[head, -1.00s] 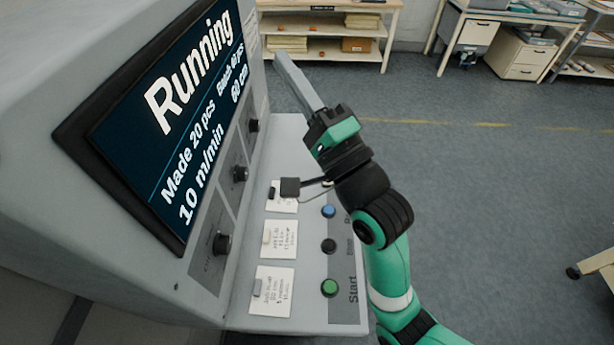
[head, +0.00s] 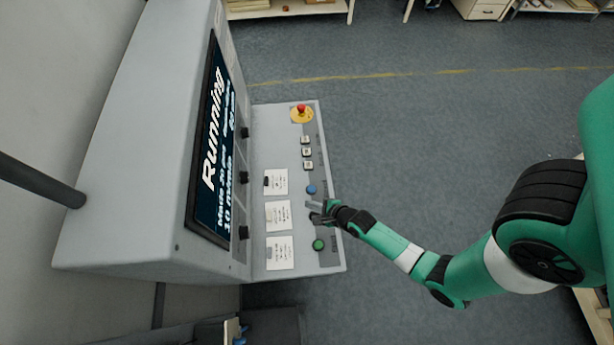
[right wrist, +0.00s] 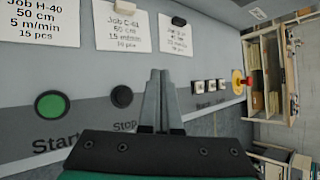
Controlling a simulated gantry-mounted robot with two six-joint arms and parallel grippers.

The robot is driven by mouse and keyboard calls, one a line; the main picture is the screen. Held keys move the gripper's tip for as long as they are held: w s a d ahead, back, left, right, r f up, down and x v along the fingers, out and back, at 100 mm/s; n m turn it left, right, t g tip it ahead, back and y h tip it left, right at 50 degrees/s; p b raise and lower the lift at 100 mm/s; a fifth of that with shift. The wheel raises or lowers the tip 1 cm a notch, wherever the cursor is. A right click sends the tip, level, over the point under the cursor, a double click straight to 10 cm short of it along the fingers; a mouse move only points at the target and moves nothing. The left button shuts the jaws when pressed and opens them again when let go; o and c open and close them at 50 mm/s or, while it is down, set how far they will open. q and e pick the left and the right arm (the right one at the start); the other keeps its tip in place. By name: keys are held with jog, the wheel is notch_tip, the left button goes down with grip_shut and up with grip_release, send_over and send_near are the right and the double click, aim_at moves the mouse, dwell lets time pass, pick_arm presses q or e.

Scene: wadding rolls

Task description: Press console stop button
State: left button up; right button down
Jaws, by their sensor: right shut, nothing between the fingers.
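The grey console (head: 290,140) has a sloped button panel, and its screen (head: 215,150) reads "Running". In the right wrist view the black stop button (right wrist: 122,96) sits above the label "Stop", just left of my fingers, with the green start button (right wrist: 52,104) further left. My right gripper (head: 311,208) is shut and empty over the panel, between the blue button (head: 311,189) and the green button (head: 318,245). Its fingertips also show in the right wrist view (right wrist: 160,75). In the head view the gripper largely hides the stop button. Contact cannot be told. My left gripper is out of view.
A red mushroom button (head: 301,110) on a yellow base and several square white keys (head: 307,152) lie farther up the panel. Job cards (head: 278,215) lie left of the buttons. Black knobs (head: 244,177) line the console face. Open floor (head: 430,130) is at right.

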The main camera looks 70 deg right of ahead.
pick_arm(q)
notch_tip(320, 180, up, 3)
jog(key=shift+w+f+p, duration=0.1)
jog(key=shift+p, duration=0.55)
pick_arm(e)
jog(key=s+r, duration=0.1)
jog(key=s, duration=0.1)
jog(key=shift+s+d+r+m+g, duration=0.15)
jog(key=shift+s+r+m+g, duration=0.15)
jog(key=shift+s+r, duration=0.05)
notch_tip(320, 180, down, 8)
jog(key=b, duration=0.8)
pick_arm(q)
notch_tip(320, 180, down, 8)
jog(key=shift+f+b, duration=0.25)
jog(key=shift+b, duration=0.05)
pick_arm(e)
jog(key=shift+f, duration=0.4)
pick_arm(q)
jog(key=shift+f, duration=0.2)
pick_arm(e)
jog(key=shift+f, duration=0.4)
